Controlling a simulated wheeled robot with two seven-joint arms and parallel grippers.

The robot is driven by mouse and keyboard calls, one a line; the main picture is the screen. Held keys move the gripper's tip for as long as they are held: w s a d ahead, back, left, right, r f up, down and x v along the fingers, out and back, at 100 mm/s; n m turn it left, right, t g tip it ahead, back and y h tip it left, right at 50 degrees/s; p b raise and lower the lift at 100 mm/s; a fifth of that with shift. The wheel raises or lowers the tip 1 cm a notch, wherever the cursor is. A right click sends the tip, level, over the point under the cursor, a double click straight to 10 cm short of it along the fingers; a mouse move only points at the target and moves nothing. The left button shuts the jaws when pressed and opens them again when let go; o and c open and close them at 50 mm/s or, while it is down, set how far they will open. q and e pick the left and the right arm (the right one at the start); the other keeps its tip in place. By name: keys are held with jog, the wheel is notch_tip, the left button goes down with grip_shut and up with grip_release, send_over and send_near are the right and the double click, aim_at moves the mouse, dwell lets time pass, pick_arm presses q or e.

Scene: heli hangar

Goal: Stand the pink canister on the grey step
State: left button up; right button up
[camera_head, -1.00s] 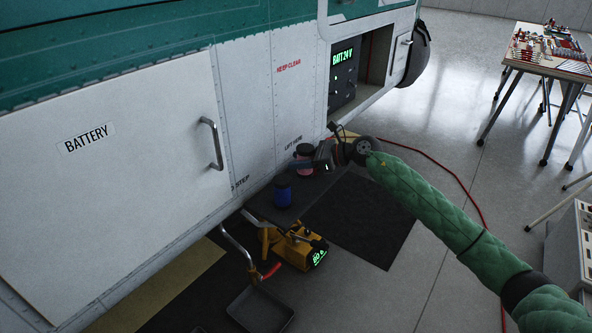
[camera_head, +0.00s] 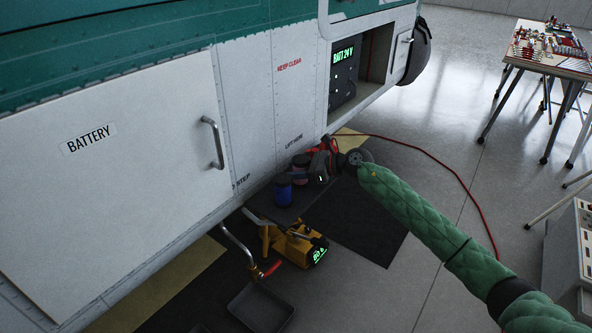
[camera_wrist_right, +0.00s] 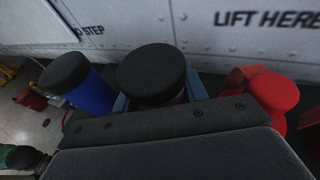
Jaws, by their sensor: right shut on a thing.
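The pink canister (camera_head: 299,175), with a black lid, is at the far part of the dark grey step (camera_head: 288,214) beside the helicopter. My right gripper (camera_head: 309,173) is shut on it. The canister looks upright; I cannot tell whether its base touches the step. In the right wrist view its black lid (camera_wrist_right: 152,72) is between the blue-grey fingers, and most of its body is hidden. A blue canister (camera_head: 283,192) with a black lid stands on the step close by, apart from it; it also shows in the wrist view (camera_wrist_right: 92,93). My left gripper is not in view.
A red round-topped thing (camera_wrist_right: 272,96) is right of the fingers in the wrist view. The helicopter side (camera_head: 180,120) is close beyond the step. A yellow unit (camera_head: 292,247), a crank handle (camera_head: 238,250) and a dark tray (camera_head: 262,305) are below.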

aim_at(307, 169)
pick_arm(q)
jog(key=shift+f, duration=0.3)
pick_arm(e)
jog(key=shift+f, duration=0.1)
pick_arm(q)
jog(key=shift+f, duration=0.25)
pick_arm(e)
jog(key=o, duration=1.1)
jog(key=shift+c, duration=0.2)
jog(key=shift+d, duration=0.1)
jog(key=v, duration=0.3)
jog(key=shift+d, duration=0.1)
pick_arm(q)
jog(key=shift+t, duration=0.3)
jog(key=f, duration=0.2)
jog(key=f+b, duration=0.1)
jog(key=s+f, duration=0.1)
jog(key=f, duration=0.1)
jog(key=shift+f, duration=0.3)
pick_arm(e)
jog(key=v, duration=0.8)
jog(key=shift+d+r, duration=0.25)
jog(key=shift+d, duration=0.05)
jog(key=shift+s, duration=0.1)
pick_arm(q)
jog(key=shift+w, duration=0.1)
